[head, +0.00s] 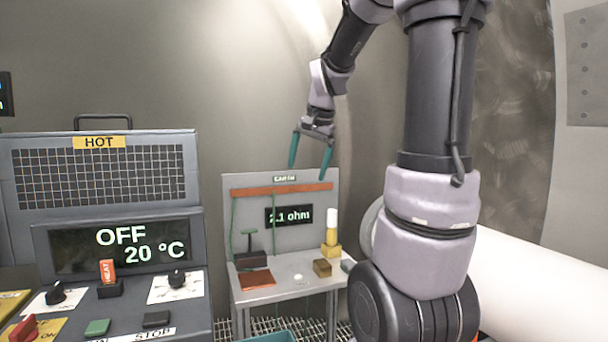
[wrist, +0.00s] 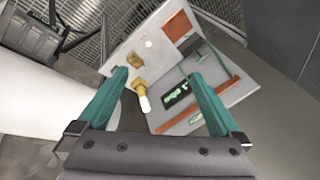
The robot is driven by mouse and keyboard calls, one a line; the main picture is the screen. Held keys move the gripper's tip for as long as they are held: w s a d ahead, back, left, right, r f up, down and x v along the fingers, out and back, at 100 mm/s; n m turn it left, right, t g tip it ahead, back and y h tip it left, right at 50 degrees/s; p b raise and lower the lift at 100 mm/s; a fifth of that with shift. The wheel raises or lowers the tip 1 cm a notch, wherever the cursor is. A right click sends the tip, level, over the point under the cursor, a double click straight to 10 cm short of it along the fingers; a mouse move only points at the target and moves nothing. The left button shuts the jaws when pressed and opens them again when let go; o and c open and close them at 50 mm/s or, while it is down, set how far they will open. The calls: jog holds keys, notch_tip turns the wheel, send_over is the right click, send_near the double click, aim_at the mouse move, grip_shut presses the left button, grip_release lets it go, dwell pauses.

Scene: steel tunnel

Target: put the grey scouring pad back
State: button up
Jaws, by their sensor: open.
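A small grey pad-like piece (head: 348,265) lies at the right edge of the small grey bench (head: 275,292), partly hidden by my arm. It looks like the scouring pad, but I cannot be sure.
The bench holds a brown block (head: 322,268), a yellow holder with a white cylinder (head: 332,228), a copper-coloured plate (head: 257,281), a dark clamp (head: 249,259) and a small white piece (head: 299,278). A heater console (head: 120,235) stands left; a white pipe (head: 530,270) lies right.

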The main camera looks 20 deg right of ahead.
jog(key=s+a+n+t, duration=0.1)
jog(key=s+a+n, duration=0.1)
jog(key=s, duration=0.4)
jog(key=s+a+n, duration=0.2)
jog(key=s+a, duration=0.2)
jog(key=s, duration=0.1)
jog(key=s+a+n+t+y, duration=0.1)
jog(key=s+a, duration=0.1)
jog(key=s, duration=0.4)
jog(key=shift+s+a+r+n+t, duration=0.3)
jog(key=shift+a+n, duration=0.1)
